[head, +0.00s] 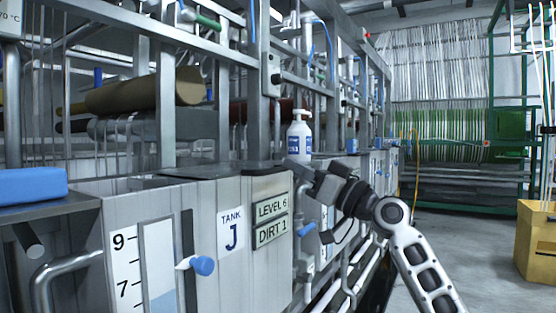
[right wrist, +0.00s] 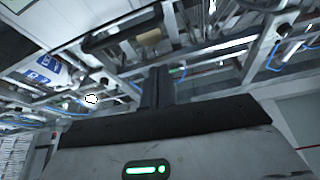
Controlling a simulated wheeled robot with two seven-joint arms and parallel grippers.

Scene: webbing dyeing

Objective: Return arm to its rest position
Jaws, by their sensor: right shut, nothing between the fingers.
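My right arm (head: 420,265) comes in from the lower right of the head view, bent at a dark joint. My right gripper (head: 297,169) is in front of the tank ledge, just below a white pump bottle with a blue label (head: 299,140). It is shut and empty. In the right wrist view the dark gripper fingers (right wrist: 160,88) stand together, and the bottle (right wrist: 52,70) shows at the left, apart from them. I cannot tell whether the gripper touches the ledge. My left gripper is not in view.
Tank J (head: 232,262) with its level gauge and blue-handled valve (head: 202,265) fills the lower left. A blue block (head: 32,185) lies on a ledge at far left. A yellow box (head: 538,245) stands at right. The floor (head: 460,235) between is clear.

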